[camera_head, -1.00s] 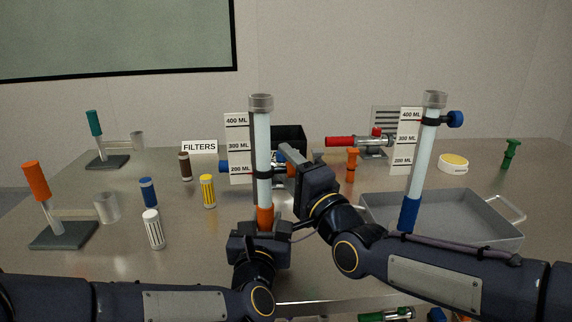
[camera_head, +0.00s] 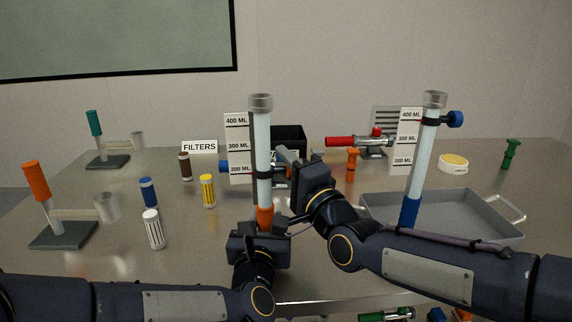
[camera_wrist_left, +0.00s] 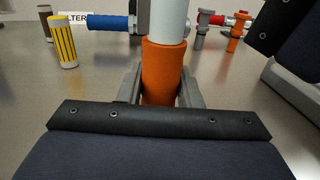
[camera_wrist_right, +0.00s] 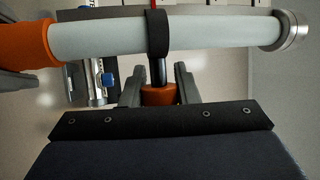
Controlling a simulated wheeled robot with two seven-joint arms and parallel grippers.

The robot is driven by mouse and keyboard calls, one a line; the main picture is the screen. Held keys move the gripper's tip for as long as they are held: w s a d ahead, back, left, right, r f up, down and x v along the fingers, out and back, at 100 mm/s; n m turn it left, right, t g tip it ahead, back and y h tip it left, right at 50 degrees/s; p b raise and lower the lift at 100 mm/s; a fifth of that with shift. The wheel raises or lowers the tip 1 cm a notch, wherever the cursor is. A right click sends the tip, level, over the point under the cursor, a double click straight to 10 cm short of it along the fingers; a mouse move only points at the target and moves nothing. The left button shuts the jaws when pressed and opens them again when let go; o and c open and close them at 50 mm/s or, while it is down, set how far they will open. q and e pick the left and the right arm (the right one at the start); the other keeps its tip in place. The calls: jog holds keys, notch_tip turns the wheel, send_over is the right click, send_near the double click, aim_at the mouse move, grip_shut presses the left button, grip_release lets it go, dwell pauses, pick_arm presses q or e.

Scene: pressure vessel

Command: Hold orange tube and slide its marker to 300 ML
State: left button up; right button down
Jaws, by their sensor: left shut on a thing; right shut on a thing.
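The orange tube (camera_head: 262,140) stands upright, a pale tube with a grey cap and an orange base. My left gripper (camera_head: 264,224) is shut on the orange base (camera_wrist_left: 162,70), a finger on each side in the left wrist view. The marker is a black ring (camera_wrist_right: 158,32) around the tube with an orange knob (camera_wrist_right: 159,95). My right gripper (camera_wrist_right: 158,88) is shut on that knob. In the head view the ring (camera_head: 263,174) sits about level with the 200 ML mark on the white scale (camera_head: 238,157); my right gripper partly hides the knob.
A second tube with blue base (camera_head: 410,212) and a blue knob (camera_head: 455,118) stands to the right, by a grey tray (camera_head: 475,215). Yellow (camera_head: 208,191), blue (camera_head: 148,192) and white (camera_head: 153,229) filters stand left.

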notch_tip(320, 180, up, 5)
jog(key=shift+f, duration=0.15)
jog(key=c, duration=1.1)
grip_release()
jog(key=shift+f, duration=0.1)
jog(key=v, duration=1.2)
pick_arm(q)
jog(key=o, duration=1.2)
